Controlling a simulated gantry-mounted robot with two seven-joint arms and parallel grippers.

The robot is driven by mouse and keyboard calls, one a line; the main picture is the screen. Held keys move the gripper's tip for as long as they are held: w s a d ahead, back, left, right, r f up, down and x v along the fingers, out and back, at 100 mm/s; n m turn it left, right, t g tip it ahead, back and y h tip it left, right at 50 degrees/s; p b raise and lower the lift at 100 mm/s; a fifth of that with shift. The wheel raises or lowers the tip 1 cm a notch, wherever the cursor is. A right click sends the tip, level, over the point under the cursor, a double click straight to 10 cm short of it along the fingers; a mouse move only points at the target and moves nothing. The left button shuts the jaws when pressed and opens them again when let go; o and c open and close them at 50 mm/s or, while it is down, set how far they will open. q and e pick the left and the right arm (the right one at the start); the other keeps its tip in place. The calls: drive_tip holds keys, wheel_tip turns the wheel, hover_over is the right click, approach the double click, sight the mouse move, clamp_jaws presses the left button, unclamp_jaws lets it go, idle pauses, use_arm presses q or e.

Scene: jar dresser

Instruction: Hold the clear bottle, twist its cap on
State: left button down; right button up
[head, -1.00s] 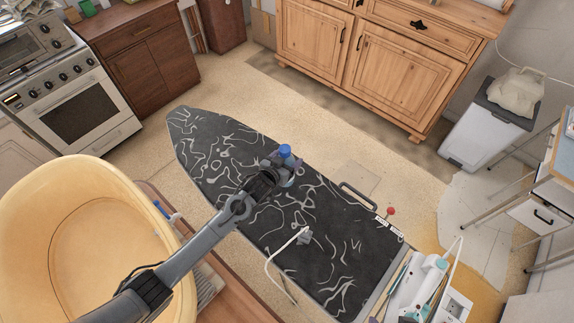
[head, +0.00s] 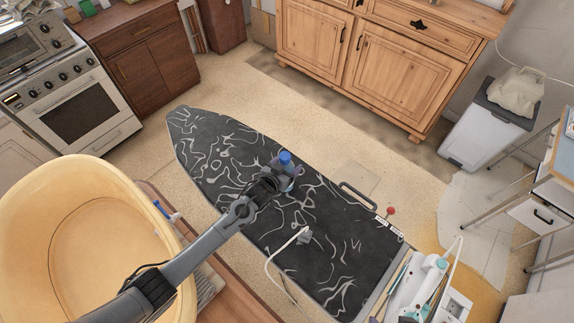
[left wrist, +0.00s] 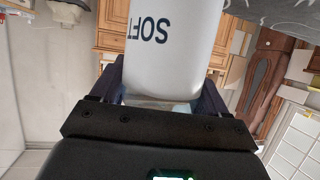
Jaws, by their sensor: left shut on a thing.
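My left gripper (head: 281,176) is shut on a bottle above the dark ironing board (head: 215,150). In the left wrist view the bottle (left wrist: 175,40) shows a white side with the letters "SOFT" upside down, and a see-through bluish strip near the gripper. The bottle sits between the dark fingers. In the head view a blue cap (head: 285,157) shows at the bottle's top; I cannot tell how tightly it sits. The gripper hides most of the bottle there. My right gripper is not in view.
A yellow tub (head: 95,185) stands at the left. A white iron-like device (head: 428,272) and tools lie at the board's lower right end. A white cord (head: 280,252) and a red knob (head: 391,211) are near. The board's far left end is clear.

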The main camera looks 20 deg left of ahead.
use_arm(q)
drive_tip(key=shift+f, duration=0.2)
unclamp_jaws()
drive_tip(key=shift+r, duration=0.1)
drive_tip(key=shift+r, duration=0.2)
drive_tip(key=v, duration=1.2)
drive_tip(key=shift+p, duration=0.45)
drive_tip(key=shift+d, duration=0.1)
